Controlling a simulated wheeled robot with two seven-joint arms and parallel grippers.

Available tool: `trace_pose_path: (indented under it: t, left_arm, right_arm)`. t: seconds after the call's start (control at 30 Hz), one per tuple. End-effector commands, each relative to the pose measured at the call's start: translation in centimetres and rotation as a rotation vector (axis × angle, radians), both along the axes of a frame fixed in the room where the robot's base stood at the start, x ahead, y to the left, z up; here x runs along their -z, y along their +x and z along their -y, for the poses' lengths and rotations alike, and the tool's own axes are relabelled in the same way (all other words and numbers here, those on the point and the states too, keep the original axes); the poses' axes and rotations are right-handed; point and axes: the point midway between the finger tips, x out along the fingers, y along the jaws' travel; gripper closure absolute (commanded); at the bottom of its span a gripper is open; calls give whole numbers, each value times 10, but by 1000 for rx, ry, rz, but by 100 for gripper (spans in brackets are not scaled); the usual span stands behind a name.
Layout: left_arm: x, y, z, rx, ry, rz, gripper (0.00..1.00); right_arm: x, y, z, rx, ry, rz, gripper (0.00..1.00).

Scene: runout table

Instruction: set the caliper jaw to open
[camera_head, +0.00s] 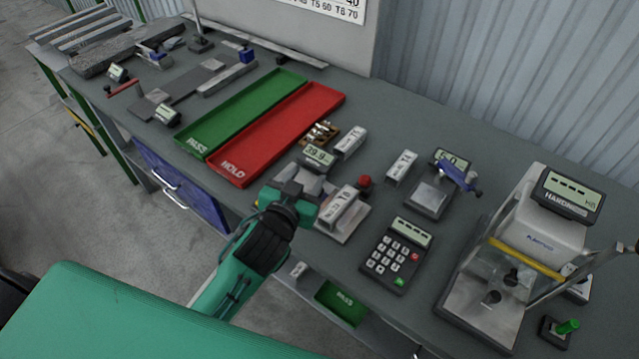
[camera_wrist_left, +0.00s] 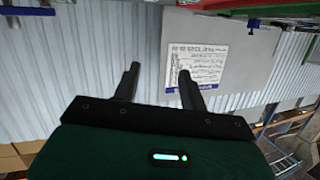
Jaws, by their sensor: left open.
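My left gripper (camera_head: 292,196) is over the front edge of the bench, just in front of a small scale with a lit display (camera_head: 319,155). Its fingers are hidden in the head view. In the left wrist view the two fingers of the gripper (camera_wrist_left: 158,78) stand apart with nothing between them. My right gripper is not in view.
A red HOLD tray (camera_head: 290,130) and green PASS tray (camera_head: 240,112) lie left of the gripper. Labelled metal blocks (camera_head: 401,167), a keypad (camera_head: 397,254) and a large tester (camera_head: 530,240) stand on the right. Other gauges (camera_head: 167,114) lie at the far left.

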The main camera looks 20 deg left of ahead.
Motion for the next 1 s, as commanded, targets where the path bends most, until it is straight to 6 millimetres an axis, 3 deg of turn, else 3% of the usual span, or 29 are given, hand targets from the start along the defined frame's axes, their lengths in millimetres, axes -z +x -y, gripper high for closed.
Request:
trace_pose_path:
  t: [0.03,0.13,0.3,0.4,0.5,0.63,0.77,0.87,1.0]
  left_arm:
    - [-25,14,12,39,-2,106,57]
    - [-75,30,43,149,-8,325,57]
    - [-147,30,106,419,11,656,57]
    - [-173,17,143,618,46,804,57]
    - [-185,-1,178,838,104,908,57]
    - [-178,-26,214,1146,223,968,57]
    - [-150,-41,232,1445,393,926,57]
    - [-121,-44,231,1655,553,820,57]
    - [-77,-31,206,1879,811,562,57]
  right_arm:
    - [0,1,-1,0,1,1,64]
    - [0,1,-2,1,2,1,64]
    - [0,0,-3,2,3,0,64]
    - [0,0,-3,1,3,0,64]
    - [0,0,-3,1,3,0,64]
    - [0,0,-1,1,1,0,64]
    - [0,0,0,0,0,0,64]
    - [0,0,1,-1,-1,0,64]
    - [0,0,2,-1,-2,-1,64]
